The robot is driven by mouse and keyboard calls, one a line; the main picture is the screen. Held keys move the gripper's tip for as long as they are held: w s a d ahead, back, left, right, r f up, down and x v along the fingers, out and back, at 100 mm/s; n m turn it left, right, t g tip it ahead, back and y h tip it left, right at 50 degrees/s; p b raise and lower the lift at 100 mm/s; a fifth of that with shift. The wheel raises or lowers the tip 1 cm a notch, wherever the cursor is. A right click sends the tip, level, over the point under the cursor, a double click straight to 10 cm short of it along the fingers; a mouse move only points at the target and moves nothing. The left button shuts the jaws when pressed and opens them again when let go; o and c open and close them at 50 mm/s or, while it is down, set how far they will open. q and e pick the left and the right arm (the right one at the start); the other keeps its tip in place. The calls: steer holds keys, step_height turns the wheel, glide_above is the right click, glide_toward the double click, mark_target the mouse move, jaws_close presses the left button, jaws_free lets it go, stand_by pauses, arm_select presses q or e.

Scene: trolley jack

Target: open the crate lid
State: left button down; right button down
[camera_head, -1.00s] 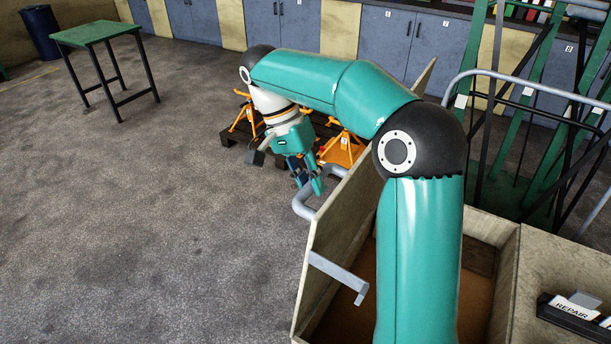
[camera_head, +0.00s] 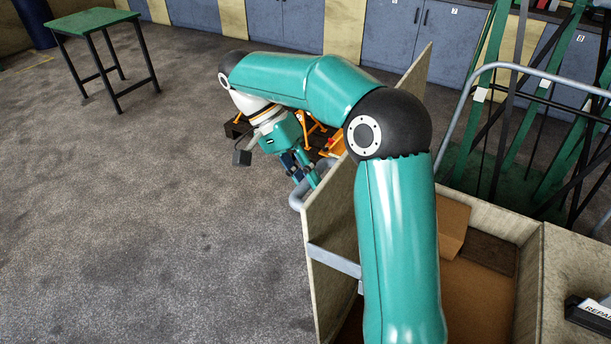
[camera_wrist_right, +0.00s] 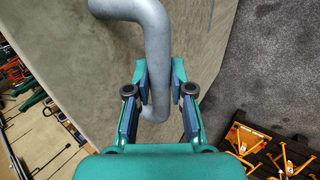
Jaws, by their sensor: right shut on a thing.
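The crate lid (camera_head: 333,215) is a pale wooden panel standing steeply at the left side of the open crate (camera_head: 528,285). A metal strap (camera_head: 332,260) crosses its inner side. Its bent grey tube handle (camera_head: 296,199) is on the outer face, and shows large in the right wrist view (camera_wrist_right: 152,45). My right gripper (camera_head: 306,181) reaches over the lid from above and is shut on the handle. In the right wrist view my fingers (camera_wrist_right: 159,80) sit on both sides of the tube. My arm hides part of the lid and crate. My left gripper is not in view.
A brown cardboard piece (camera_head: 453,225) is inside the crate. Orange jack stands (camera_head: 315,130) stand on a dark pallet behind the gripper. A green-topped table (camera_head: 92,21) stands far left. A grey rail and green racks are at right. The floor at left is clear.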

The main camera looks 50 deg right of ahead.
steer(key=shift+f, duration=0.3)
steer(key=c, duration=1)
jaws_free()
steer(key=shift+d, duration=0.15)
steer(key=shift+r, duration=0.2)
